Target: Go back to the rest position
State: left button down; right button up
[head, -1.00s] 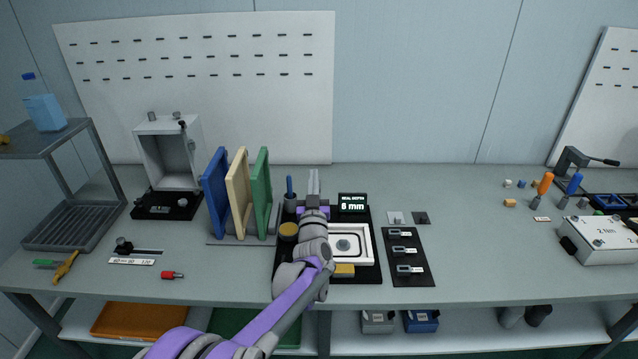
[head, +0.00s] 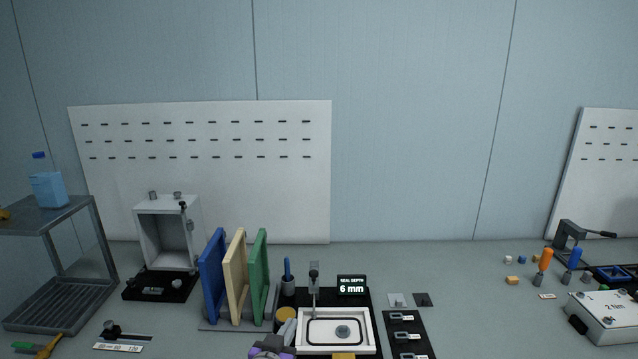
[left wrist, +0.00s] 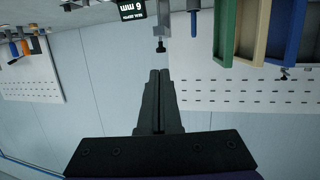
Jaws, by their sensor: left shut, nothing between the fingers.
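My left gripper (left wrist: 160,78) is shut and empty in the left wrist view, its two black fingers pressed together. In the head view only a purple and grey part of my left arm shows at the bottom edge, in front of the black fixture board (head: 367,308). My right gripper is not in view.
Blue, cream and green upright boards (head: 235,278) stand left of the fixture. An open grey box (head: 165,240) and a metal rack (head: 60,290) stand further left. A black strip with several clips (head: 405,330) lies right of the fixture.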

pick_arm(q)
jog(key=s+a+f+g+y+p, duration=0.1)
jog(key=s+a+f+g, duration=0.2)
jog(key=s, duration=0.6)
jog(key=s+a+f+n+g+y+p, duration=0.1)
jog(key=s+a+f+g, duration=0.2)
jog(key=s, duration=0.6)
jog(key=s+a+f+n+g+y, duration=0.1)
jog(key=s+a+f+g, duration=0.2)
jog(key=s, duration=0.7)
jog(key=shift+a+f+p, duration=0.4)
jog(key=shift+a+f, duration=0.15)
jog(key=shift+a, duration=0.55)
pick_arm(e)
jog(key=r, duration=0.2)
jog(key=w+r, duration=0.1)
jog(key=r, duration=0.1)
